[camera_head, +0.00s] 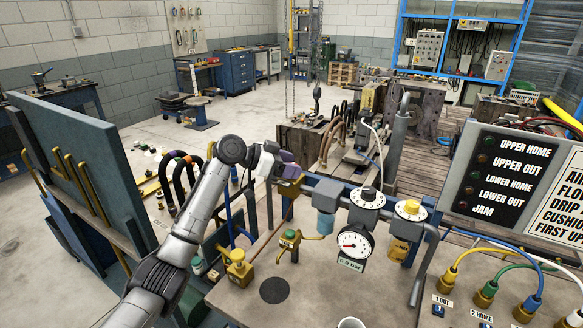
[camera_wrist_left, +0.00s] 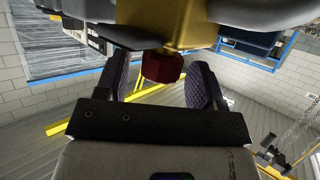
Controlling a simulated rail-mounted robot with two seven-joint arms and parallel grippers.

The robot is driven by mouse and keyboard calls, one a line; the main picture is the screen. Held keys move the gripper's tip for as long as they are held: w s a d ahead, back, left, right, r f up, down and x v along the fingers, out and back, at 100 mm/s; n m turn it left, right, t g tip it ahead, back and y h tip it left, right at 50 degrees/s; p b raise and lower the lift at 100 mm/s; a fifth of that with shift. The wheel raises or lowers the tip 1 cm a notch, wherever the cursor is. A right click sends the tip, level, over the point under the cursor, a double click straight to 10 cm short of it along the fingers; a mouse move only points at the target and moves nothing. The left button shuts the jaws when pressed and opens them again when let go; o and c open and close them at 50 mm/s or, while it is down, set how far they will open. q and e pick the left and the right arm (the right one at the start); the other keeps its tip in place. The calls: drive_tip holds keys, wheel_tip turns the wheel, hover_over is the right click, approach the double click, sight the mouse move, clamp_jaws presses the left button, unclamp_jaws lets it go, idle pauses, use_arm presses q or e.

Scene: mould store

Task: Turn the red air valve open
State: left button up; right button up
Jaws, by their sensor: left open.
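The red air valve's knob (camera_wrist_left: 162,67) shows in the left wrist view under a brass-coloured body (camera_wrist_left: 165,25). It sits between the two dark patterned fingers of my left gripper (camera_wrist_left: 162,84), which are open, one on each side. A gap shows on the knob's left; on its right the finger is very near, and I cannot tell if they touch. In the head view my left gripper (camera_head: 280,166) is at a brass valve body (camera_head: 289,187) on the blue pipe, and its fingers hide the red knob. My right gripper is in neither view.
Right of the valve stand a filter bowl (camera_head: 326,222), a pressure gauge (camera_head: 355,245), a black-and-white dial (camera_head: 367,197) and a yellow-topped regulator (camera_head: 410,208). A sign panel (camera_head: 510,175) is at right.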

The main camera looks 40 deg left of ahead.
use_arm(q)
drive_tip(key=shift+w+d+f, duration=0.15)
drive_tip(key=shift+w+d, duration=0.05)
drive_tip(key=shift+w, duration=0.05)
drive_tip(key=shift+c, duration=0.4)
